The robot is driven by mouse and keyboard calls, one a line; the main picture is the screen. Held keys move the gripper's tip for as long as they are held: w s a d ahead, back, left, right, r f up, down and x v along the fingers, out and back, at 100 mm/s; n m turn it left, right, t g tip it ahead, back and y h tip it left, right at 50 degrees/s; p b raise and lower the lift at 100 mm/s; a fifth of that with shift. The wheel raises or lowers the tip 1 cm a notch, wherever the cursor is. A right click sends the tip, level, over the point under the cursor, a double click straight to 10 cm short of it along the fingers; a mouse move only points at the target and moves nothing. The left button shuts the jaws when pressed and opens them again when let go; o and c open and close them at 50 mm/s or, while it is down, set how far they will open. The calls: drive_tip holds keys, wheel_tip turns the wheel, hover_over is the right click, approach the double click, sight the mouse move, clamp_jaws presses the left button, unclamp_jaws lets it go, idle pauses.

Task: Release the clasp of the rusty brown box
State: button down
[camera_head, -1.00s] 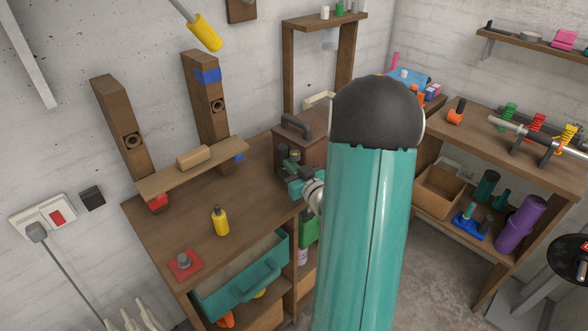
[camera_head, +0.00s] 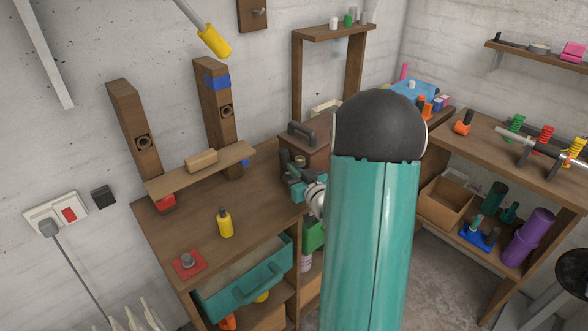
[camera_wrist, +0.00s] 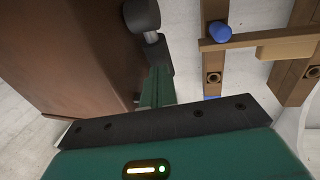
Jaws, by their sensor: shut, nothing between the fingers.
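The rusty brown box (camera_head: 318,142) stands on the bench beside my arm, with a dark arched handle (camera_head: 301,128) on its lid. My arm hides part of its front. In the wrist view, the brown side of the box (camera_wrist: 75,50) fills the upper left. My gripper (camera_head: 286,158) is shut and empty at the box's left side. In the wrist view its green fingers (camera_wrist: 153,88) lie close to the box's edge, near dark rounded parts. I cannot tell whether they touch the box. The clasp cannot be made out clearly in either view.
A plank on two wooden posts (camera_head: 200,170) stands left of the box. A yellow bottle (camera_head: 225,223) and a red-based button (camera_head: 188,262) are on the bench. A teal drawer (camera_head: 245,280) sticks out below. The bench between them is clear.

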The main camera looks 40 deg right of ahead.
drive_tip(key=s+a, duration=0.2)
drive_tip(key=s, duration=1)
drive_tip(key=shift+s+a, duration=0.15)
drive_tip(key=shift+s, duration=0.15)
